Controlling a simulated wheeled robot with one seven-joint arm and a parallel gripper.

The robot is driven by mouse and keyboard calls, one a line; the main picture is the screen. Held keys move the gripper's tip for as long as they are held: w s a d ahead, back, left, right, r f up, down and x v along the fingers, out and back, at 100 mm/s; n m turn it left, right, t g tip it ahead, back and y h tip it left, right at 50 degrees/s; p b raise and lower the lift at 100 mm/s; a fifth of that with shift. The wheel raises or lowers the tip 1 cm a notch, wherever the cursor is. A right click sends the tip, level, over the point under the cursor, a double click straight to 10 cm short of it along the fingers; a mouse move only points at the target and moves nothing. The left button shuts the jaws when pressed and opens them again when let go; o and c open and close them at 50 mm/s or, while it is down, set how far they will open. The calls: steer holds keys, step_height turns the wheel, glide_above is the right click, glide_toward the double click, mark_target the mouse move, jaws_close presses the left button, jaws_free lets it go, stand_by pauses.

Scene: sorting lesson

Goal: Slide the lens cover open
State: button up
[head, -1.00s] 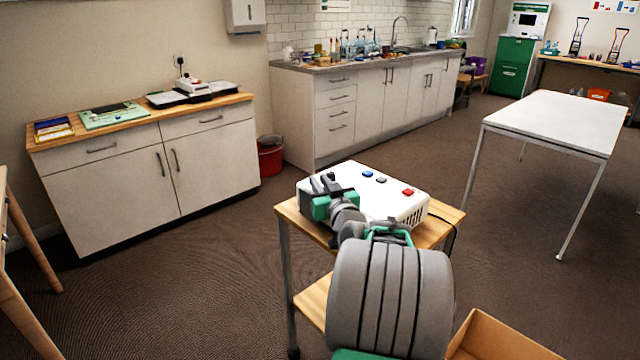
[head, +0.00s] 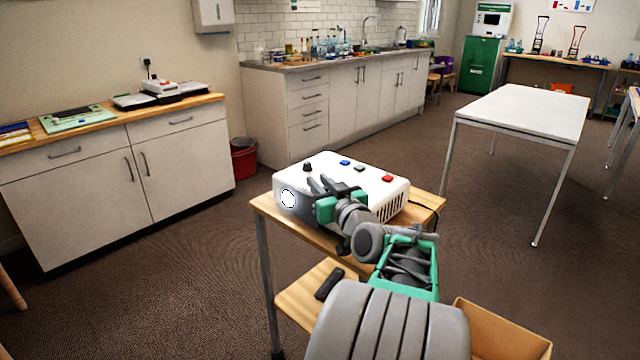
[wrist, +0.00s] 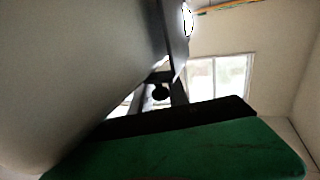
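The white projector (head: 350,180) stands on a small wooden trolley. On its front left, the round lens (head: 288,198) glows bright white and is uncovered. A dark panel (head: 307,207), perhaps the lens cover, sits just right of the lens, partly behind my gripper. My gripper (head: 320,186), dark fingers with green parts, is at the projector's front, right of the lens. The finger gap is not clear. In the wrist view a bright round patch (wrist: 187,19), probably the lens, shows at the top, with a small dark knob (wrist: 160,92) below it.
The trolley top (head: 425,199) has little bare room around the projector. A black remote (head: 329,284) lies on its lower shelf (head: 297,297). An open cardboard box (head: 500,330) is at the lower right. A white table (head: 525,110) stands behind, with open floor between.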

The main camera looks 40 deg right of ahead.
steer(key=o, duration=0.3)
steer(key=shift+o, duration=0.2)
steer(key=v, duration=0.6)
steer(key=shift+s+r, duration=0.1)
steer(key=shift+s, duration=0.3)
steer(key=shift+s+a, duration=0.25)
steer(key=shift+s, duration=0.25)
